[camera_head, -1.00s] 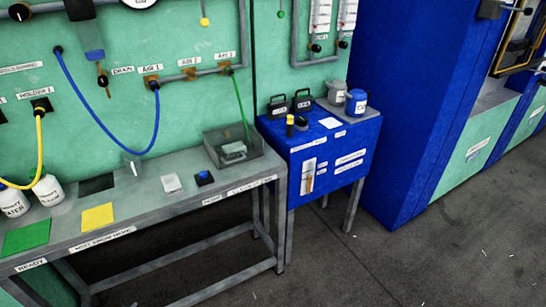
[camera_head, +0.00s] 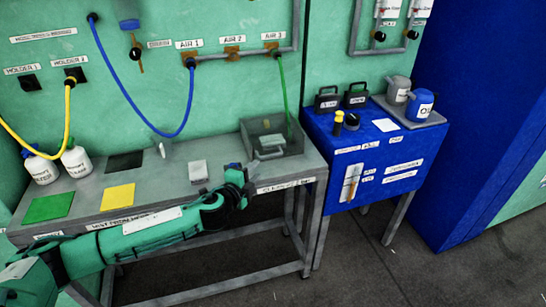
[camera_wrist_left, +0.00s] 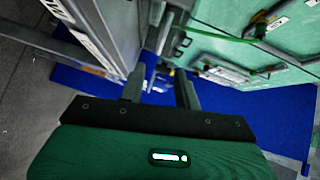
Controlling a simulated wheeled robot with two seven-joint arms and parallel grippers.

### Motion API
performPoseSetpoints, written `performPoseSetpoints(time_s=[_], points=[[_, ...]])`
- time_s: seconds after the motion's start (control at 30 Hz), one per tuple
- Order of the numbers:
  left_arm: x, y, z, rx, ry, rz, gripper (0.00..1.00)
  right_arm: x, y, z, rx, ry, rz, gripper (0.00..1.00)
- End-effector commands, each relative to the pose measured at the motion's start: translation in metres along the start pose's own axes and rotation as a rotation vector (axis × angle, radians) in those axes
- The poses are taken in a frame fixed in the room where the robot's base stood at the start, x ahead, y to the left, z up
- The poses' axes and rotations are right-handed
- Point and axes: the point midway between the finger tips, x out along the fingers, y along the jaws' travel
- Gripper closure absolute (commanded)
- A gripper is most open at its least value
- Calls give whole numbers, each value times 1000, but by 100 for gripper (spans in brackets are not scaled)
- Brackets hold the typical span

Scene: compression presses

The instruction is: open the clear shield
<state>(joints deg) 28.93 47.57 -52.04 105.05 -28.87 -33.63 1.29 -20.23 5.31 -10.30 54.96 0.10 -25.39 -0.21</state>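A clear, smoky box-shaped shield (camera_head: 270,138) sits at the right end of the grey bench, with a pale handle-like piece on its front. The green hose runs down into it. My left arm reaches in from the lower left. Its left gripper (camera_head: 243,176) is at the bench's front edge, left of and below the shield, apart from it. In the left wrist view the two fingers (camera_wrist_left: 160,85) stand apart with nothing between them. I cannot clearly pick out the shield there. My right gripper is not in view.
The grey bench (camera_head: 175,168) holds green and yellow mats, a dark pad, white bottles (camera_head: 75,160) and a small pale block (camera_head: 198,170). A blue cabinet (camera_head: 385,150) with black cases and cans stands right of the bench. Hoses hang from the green wall.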

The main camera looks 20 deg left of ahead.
Motion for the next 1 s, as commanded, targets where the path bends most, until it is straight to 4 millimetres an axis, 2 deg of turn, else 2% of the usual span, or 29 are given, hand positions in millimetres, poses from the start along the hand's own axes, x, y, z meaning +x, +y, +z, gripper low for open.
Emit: performPoseSetpoints(time_s=[0.1,0.3,0.5,0.7,1.0], points=[[24,-2,-1,0,-1,-2,67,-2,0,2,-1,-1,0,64],[59,-1,0,-1,-1,-1,67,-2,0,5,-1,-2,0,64],[86,0,0,-1,-1,0,67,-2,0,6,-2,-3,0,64],[98,0,0,-1,-1,0,67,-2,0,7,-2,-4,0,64],[100,1,0,-1,0,1,67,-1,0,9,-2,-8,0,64]])
